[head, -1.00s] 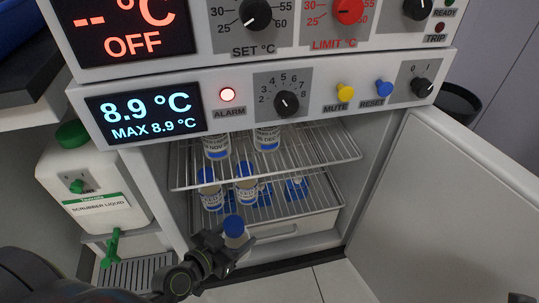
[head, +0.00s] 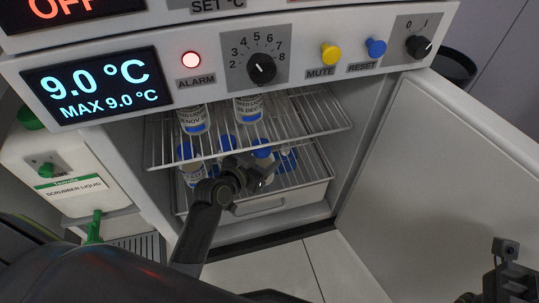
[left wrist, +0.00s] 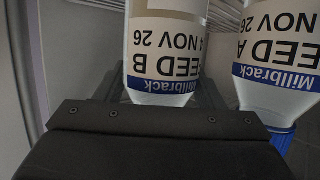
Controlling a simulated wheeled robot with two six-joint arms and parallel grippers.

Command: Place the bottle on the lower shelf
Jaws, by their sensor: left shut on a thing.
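My left gripper (head: 252,180) is shut on a bottle (head: 262,153) with a blue cap, in front of the open cabinet at lower shelf height. The gripper hides the lower part of this bottle, so I cannot tell whether it touches the shelf. In the left wrist view a bottle labelled FEED B (left wrist: 165,55) appears upside down between the fingers, and a FEED A bottle (left wrist: 280,55) is beside it. The lower shelf (head: 312,172) is a wire rack holding several blue-capped bottles. My right gripper (head: 504,278) is partly visible at the lower right; its jaws are unclear.
The upper wire shelf (head: 310,115) holds two bottles and overhangs the lower one. The open door (head: 440,170) stands at the right. A white drawer (head: 280,202) is below the lower shelf. A scrubber liquid container (head: 70,175) stands left.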

